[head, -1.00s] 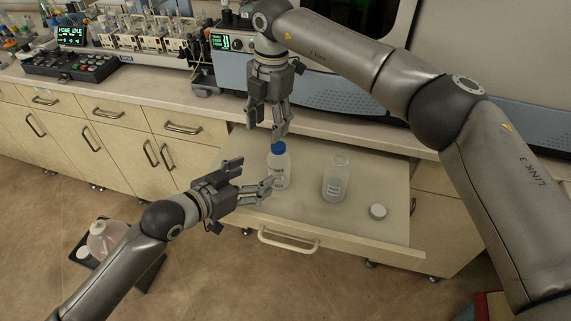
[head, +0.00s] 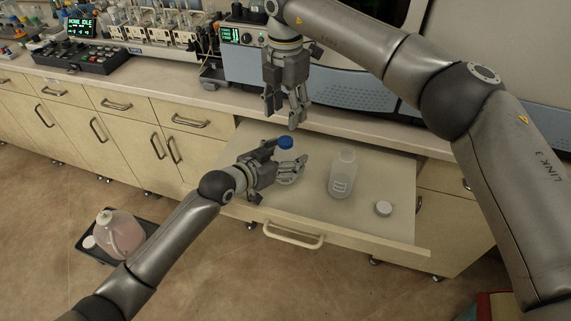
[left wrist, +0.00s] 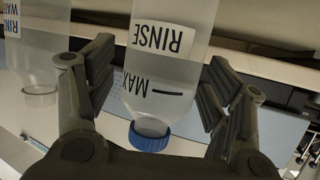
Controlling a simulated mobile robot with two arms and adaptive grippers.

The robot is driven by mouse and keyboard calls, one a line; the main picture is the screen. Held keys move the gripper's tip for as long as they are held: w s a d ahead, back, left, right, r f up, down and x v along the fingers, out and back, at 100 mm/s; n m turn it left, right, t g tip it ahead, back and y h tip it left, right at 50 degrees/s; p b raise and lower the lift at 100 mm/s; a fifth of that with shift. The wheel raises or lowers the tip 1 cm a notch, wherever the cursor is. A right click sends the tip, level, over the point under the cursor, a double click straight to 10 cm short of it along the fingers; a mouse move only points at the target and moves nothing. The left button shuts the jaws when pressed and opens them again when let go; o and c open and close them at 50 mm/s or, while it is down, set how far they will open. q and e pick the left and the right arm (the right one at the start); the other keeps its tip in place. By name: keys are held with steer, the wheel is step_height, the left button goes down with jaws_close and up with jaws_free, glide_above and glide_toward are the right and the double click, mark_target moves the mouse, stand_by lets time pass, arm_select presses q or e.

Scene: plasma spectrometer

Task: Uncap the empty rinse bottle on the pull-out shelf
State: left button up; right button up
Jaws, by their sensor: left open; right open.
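The rinse bottle with a blue cap (head: 285,142) stands on the pull-out shelf (head: 315,215). The fingers flank the body; no firm contact shows. My right gripper (head: 282,116) is open and empty, pointing down above and slightly behind the cap. A second, uncapped bottle (head: 342,176) stands to the right.
The second bottle is close beside the left fingers in the left wrist view (left wrist: 40,50). A counter with instruments (head: 335,85) runs behind. A jug (head: 118,232) sits in a floor tray.

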mark_target(286, 140)
arm_select(q)
jaws_close()
arm_select(e)
steer(key=m, duration=0.4)
steer(key=shift+m, duration=0.4)
steer(key=m, duration=0.3)
steer(key=shift+m, duration=0.4)
steer(key=shift+f, duration=4.05)
